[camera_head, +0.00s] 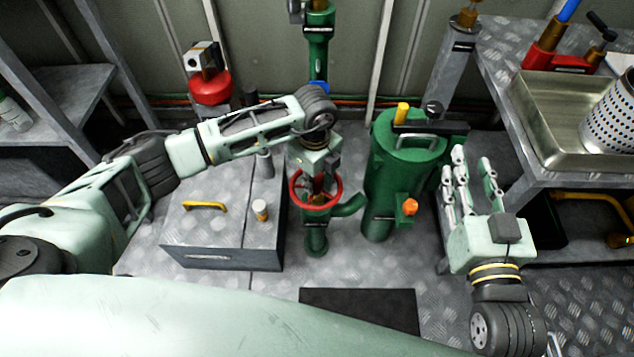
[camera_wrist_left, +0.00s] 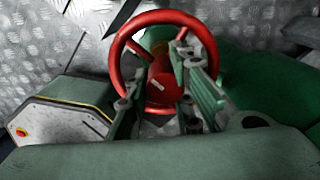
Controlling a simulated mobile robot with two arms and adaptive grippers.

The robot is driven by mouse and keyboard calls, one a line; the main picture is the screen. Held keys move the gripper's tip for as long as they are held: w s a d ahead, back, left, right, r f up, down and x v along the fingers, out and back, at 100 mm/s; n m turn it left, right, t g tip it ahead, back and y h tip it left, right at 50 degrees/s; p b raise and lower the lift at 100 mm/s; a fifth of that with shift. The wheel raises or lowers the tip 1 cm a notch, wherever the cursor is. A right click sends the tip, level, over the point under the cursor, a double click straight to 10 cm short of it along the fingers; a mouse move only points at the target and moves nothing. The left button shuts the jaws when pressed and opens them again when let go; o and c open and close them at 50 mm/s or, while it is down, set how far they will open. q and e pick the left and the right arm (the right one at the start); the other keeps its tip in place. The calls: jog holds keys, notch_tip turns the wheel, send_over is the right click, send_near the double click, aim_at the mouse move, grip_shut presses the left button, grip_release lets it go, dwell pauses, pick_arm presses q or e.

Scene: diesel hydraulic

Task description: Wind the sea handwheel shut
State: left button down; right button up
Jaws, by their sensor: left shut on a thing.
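A red handwheel (camera_head: 338,193) lies roughly level on top of a green valve (camera_head: 316,241) on the floor, in the middle of the head view. It also shows in the left wrist view (camera_wrist_left: 119,56), with its rim and red hub in sight. My left gripper (camera_head: 317,188) reaches down onto the wheel from above. Its two fingers (camera_wrist_left: 165,92) sit inside the rim, one on each side of the hub, shut on the wheel. The exact contact points are partly hidden. My right gripper (camera_head: 466,170) is open and empty, fingers up, right of the green canister.
A tall green canister (camera_head: 390,185) with an orange knob (camera_head: 410,207) stands right of the valve. A grey metal box (camera_head: 225,225) with a yellow handle stands to the left. A bench at right holds a metal tray (camera_head: 540,150) and a perforated basket (camera_head: 612,115).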

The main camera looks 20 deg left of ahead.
pick_arm(q)
jog(key=m, duration=0.4)
jog(key=shift+f+m, duration=0.3)
jog(key=m, duration=0.4)
jog(key=shift+d+m, duration=0.1)
jog(key=shift+m, duration=0.3)
jog(key=m, duration=0.4)
jog(key=shift+d+m, duration=0.1)
jog(key=shift+m, duration=0.2)
jog(key=m, duration=0.5)
jog(key=shift+d, duration=0.1)
jog(key=shift+s, duration=0.1)
jog(key=c, duration=1.7)
grip_release()
jog(key=shift+d, duration=0.1)
jog(key=shift+o, duration=0.2)
jog(key=shift+f, duration=0.1)
